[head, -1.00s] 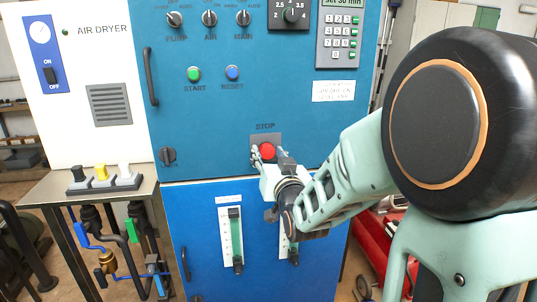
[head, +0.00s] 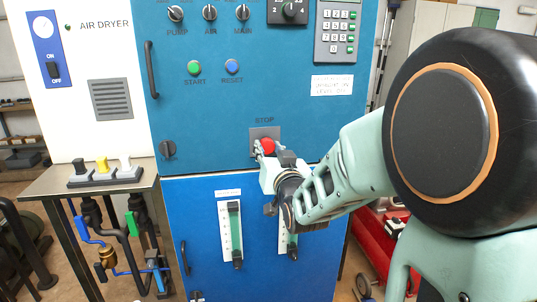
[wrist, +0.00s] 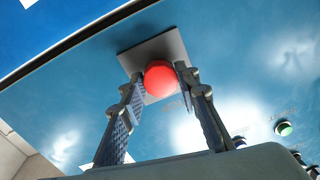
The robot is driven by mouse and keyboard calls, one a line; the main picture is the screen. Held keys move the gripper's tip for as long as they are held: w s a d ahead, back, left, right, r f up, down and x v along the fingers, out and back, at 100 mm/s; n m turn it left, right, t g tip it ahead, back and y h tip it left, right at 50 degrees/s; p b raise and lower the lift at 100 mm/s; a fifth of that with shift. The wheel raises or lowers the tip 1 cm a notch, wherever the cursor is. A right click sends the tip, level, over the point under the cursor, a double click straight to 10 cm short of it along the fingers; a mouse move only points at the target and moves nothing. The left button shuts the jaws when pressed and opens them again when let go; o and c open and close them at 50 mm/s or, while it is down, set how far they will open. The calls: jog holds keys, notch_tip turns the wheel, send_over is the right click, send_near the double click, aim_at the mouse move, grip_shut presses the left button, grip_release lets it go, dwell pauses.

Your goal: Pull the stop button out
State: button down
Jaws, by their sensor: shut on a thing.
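The red round stop button (head: 267,146) sits on a grey square plate (head: 264,132) under the STOP label on the blue cabinet. In the wrist view the button (wrist: 160,79) shows between my two fingers, with the grey plate (wrist: 152,52) behind it. My gripper (head: 266,151) is shut on the button, one fingertip on each side. It also shows in the wrist view (wrist: 162,82). In the head view the fingers cover the button's lower edge. I cannot tell how far the button stands out from the plate.
Green START (head: 194,67) and blue RESET (head: 232,66) buttons are above left of the plate. A black knob (head: 168,149) is at left.

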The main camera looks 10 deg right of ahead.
jog(key=shift+f, duration=0.15)
jog(key=c, duration=1.5)
grip_release()
jog(key=shift+s, duration=0.1)
jog(key=shift+o, duration=0.2)
jog(key=shift+r+p, duration=0.3)
jog(key=shift+p, duration=0.3)
